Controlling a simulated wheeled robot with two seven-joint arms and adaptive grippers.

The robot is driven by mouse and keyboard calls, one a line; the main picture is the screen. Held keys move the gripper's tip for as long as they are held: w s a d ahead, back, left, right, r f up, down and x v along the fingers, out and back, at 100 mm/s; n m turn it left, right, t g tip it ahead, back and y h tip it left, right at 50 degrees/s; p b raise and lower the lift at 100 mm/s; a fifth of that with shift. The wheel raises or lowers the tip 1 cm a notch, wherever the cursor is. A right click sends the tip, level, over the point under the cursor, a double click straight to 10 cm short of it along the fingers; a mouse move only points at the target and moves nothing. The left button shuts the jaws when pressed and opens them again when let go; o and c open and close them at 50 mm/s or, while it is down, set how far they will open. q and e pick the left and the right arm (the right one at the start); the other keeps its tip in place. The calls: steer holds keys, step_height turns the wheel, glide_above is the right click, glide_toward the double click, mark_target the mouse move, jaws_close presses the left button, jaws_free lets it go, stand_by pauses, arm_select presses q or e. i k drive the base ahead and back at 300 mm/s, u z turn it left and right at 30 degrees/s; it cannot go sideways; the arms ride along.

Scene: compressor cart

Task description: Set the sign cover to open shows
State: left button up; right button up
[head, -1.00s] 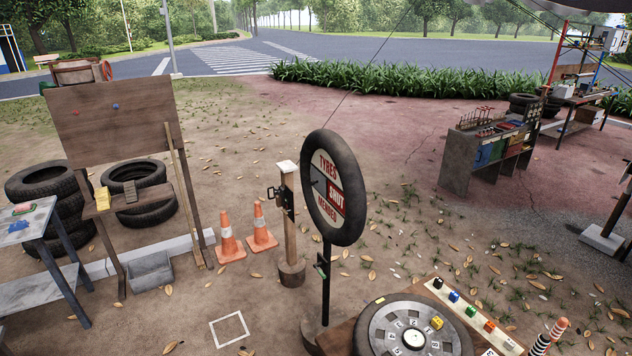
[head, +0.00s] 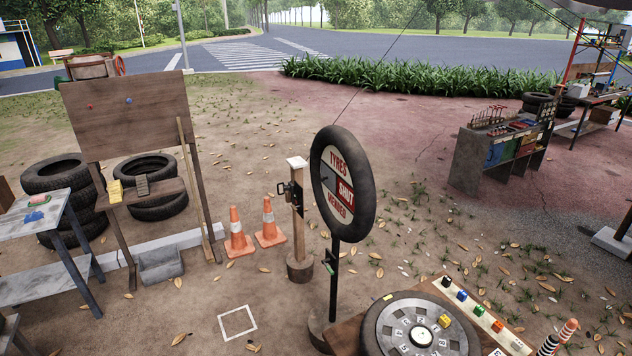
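The round tyre-rimmed sign (head: 343,184) stands on a dark pole in the middle of the head view, turned partly away from me. It reads "TYRES" at the top and "MENDED" at the bottom. In its middle band a red panel with "SHUT" (head: 345,191) shows on the right half. A grey cover (head: 328,186) lies over the left half of that band, and I cannot read anything under it. A small green-ended piece (head: 328,266) sits on the pole below the sign. Neither of my grippers is in the head view.
A wooden post (head: 298,220) with a black latch and two orange cones (head: 238,232) stand left of the sign. A tyre table with a numbered dial (head: 419,331) and coloured blocks is at front right. A board stand (head: 128,110) and tyres are at left. Open dirt lies between.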

mark_target(327, 176)
steer(key=z, duration=0.05)
steer(key=k, duration=0.45)
steer(key=u, duration=1.05)
steer(key=i, duration=2.2)
steer(key=z, duration=1.15)
steer(key=i, duration=0.65)
steer(key=z, duration=0.7)
